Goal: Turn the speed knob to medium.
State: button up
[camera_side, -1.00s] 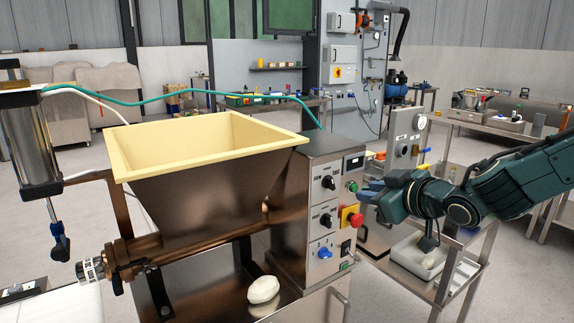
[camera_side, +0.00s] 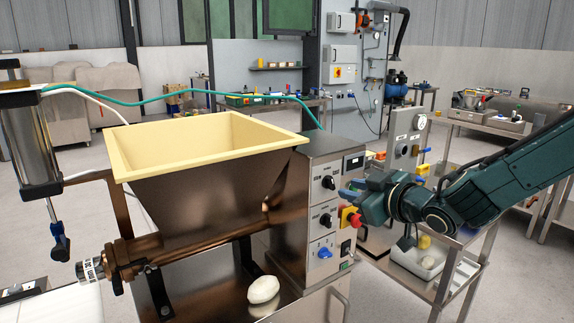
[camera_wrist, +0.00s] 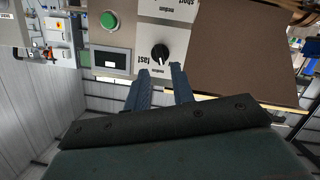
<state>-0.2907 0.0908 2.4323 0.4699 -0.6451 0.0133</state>
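A black knob (camera_side: 328,183) is at the top of the control panel on the dough machine (camera_side: 210,200). In the wrist view the knob (camera_wrist: 160,52) shows upside down, with printed words around it; "fast" is readable beside it. The exact dial setting is too small to tell. My gripper (camera_side: 350,190) is just in front of the panel, to the right of the knob. In the wrist view my gripper (camera_wrist: 160,69) has its two blue fingers apart and empty, with the knob just beyond the tips. No contact with the knob shows.
A second black knob (camera_side: 325,220) and a blue switch (camera_side: 324,253) are lower on the panel. A red-and-yellow emergency stop (camera_side: 350,217) is close below my fingers. A green button (camera_wrist: 108,20) and a display (camera_wrist: 110,62) are beside the upper knob.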

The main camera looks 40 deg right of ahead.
aim_at(333, 184)
jog(key=shift+x, duration=2.65)
grip_shut()
jog(key=shift+d+m+y, duration=0.2)
jog(key=shift+m+y, duration=0.4)
jog(key=shift+m, duration=0.6)
jog(key=shift+c, duration=1.3)
grip_release()
jog(key=shift+m, duration=0.3)
jog(key=shift+o, duration=1.1)
jog(key=v, duration=0.6)
jog(key=shift+s+r, duration=0.15)
jog(key=shift+s, duration=0.1)
